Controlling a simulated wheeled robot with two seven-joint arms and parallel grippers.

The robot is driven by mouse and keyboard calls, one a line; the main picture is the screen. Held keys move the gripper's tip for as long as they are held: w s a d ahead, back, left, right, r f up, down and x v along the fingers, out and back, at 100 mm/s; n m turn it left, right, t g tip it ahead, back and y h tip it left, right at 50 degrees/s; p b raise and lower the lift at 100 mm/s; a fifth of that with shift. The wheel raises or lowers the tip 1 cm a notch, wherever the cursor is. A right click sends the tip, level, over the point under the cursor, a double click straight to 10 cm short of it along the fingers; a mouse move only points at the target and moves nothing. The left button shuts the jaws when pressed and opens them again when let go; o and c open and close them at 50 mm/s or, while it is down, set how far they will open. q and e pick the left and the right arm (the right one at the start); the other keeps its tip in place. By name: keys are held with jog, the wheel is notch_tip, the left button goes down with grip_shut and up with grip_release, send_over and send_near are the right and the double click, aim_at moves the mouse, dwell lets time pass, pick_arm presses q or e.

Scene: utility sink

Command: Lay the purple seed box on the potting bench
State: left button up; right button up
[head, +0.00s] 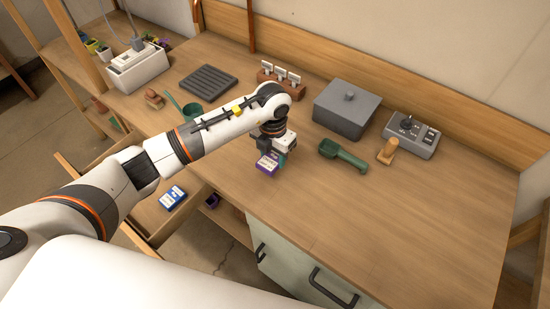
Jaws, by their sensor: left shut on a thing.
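The purple seed box (267,165) has a white label and is held in my left gripper (276,156). The gripper points down over the front left part of the wooden potting bench (390,220). The box is at the fingertips, close to the bench top. I cannot tell whether it touches the bench. My left arm comes in from the left and hides part of the bench behind it. My right gripper is not in the view.
A green scoop (343,155), a wooden dibber (387,150), a grey lidded box (345,108) and a grey control box (411,134) stand right of the gripper. An open drawer at the front left holds a blue packet (172,197). The bench's front right is clear.

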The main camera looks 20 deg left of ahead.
aim_at(273, 158)
pick_arm(q)
notch_tip(273, 158, down, 3)
jog(key=shift+f+p, duration=0.1)
jog(key=shift+p, duration=0.3)
jog(key=shift+f, duration=0.5)
jog(key=shift+f, duration=0.1)
jog(key=o, duration=0.9)
jog(key=shift+o, duration=0.2)
